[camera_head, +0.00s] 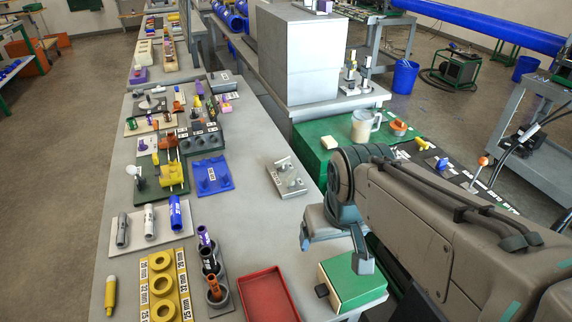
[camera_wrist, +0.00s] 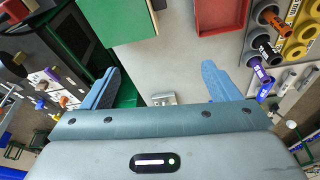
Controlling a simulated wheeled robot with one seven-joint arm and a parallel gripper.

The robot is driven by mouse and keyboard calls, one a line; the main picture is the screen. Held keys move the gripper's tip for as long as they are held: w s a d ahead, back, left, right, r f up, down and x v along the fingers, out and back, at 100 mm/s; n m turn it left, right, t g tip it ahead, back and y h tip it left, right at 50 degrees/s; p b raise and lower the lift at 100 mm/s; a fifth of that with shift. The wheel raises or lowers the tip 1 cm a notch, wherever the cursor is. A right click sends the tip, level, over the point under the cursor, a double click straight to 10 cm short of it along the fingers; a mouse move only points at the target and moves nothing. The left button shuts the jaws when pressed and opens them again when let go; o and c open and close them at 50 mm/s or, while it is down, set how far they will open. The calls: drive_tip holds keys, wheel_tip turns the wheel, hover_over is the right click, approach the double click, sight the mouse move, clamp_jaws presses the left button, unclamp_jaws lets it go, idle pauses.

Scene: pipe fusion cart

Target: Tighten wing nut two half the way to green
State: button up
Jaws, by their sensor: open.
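I cannot make out with certainty which part is wing nut two, and no green mark for it can be read. A grey plate (camera_head: 291,184) with metal fittings lies on the table beyond my gripper. My gripper (camera_head: 335,250) is open and empty above the table's right edge; its two blue fingers stand wide apart in the wrist view (camera_wrist: 160,70).
A green-topped box (camera_head: 352,282) and a red tray (camera_head: 268,296) are close below my gripper. A blue plate (camera_head: 211,176), pipe samples and yellow rings (camera_head: 162,284) fill the table's left side. A clear mug (camera_head: 362,126) stands on the green surface. A large grey cabinet (camera_head: 300,58) is behind.

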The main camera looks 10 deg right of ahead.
drive_tip(key=w+r+n+g+p, duration=0.1)
drive_tip(key=w+r+n, duration=0.25)
drive_tip(key=w, duration=0.75)
drive_tip(key=n+g+p, duration=0.2)
drive_tip(key=n+p, duration=0.1)
drive_tip(key=n, duration=0.3)
hover_over(292, 174)
wheel_tip(292, 174, down, 8)
wheel_tip(292, 174, down, 13)
drive_tip(key=shift+f+p, duration=0.1)
drive_tip(key=shift+p, duration=1.15)
drive_tip(key=c, duration=1)
